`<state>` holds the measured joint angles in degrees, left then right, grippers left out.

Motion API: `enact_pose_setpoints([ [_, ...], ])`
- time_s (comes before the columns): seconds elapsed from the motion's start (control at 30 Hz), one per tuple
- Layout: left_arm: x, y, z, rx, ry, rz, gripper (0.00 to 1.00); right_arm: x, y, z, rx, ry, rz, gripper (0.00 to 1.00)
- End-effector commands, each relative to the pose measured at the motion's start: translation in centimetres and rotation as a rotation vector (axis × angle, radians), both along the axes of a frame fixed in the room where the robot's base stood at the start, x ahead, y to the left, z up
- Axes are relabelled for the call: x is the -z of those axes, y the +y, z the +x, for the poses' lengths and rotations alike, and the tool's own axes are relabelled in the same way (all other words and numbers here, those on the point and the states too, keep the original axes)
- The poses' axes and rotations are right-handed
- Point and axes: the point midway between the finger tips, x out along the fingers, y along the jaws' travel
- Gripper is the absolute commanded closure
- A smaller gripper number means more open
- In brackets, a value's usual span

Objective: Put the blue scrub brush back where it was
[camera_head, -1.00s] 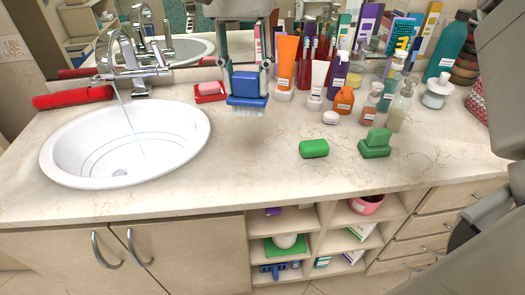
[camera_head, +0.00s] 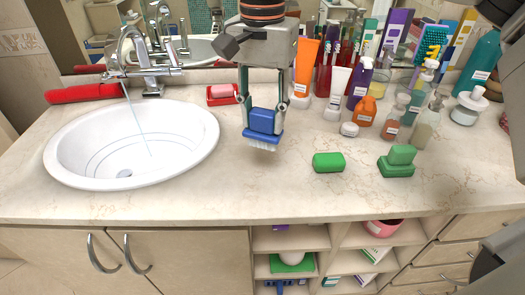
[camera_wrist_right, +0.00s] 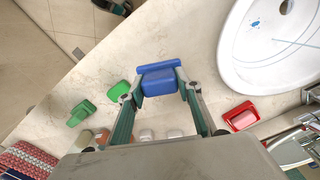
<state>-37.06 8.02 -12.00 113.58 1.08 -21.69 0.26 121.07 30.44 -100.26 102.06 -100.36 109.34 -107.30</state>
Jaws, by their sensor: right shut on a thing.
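The blue scrub brush (camera_head: 262,122) has a raised block handle and white bristles facing down. My right gripper (camera_head: 264,104) is shut on its handle. The brush is slightly tilted and appears to be a little above the counter (camera_head: 235,190), right of the sink (camera_head: 75,150); the exact gap is unclear. In the right wrist view the brush (camera_wrist_right: 159,80) sits between the two fingertips (camera_wrist_right: 158,91), with bare counter beyond it. My left gripper is not in view.
A red soap dish (camera_head: 222,99) stands behind the brush. Several bottles and tubes crowd the back right. Counter in front of the brush is clear.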

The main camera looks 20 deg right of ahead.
Motion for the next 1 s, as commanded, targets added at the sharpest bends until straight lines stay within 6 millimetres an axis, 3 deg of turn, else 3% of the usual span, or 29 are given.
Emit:
enact_pose_setpoints([
  [0.1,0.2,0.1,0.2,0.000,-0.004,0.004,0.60,2.6,0.0,0.0,-0.002,0.004,0.000,0.83],
  [0.43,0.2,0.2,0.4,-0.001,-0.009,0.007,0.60,5.1,0.0,0.0,-0.001,0.000,0.000,0.83],
  [0.67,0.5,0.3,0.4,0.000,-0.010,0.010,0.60,8.4,0.0,0.0,-0.001,0.002,-0.001,0.83],
  [1.0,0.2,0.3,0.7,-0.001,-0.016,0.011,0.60,8.7,0.0,0.0,0.000,-0.001,0.000,0.83],
])
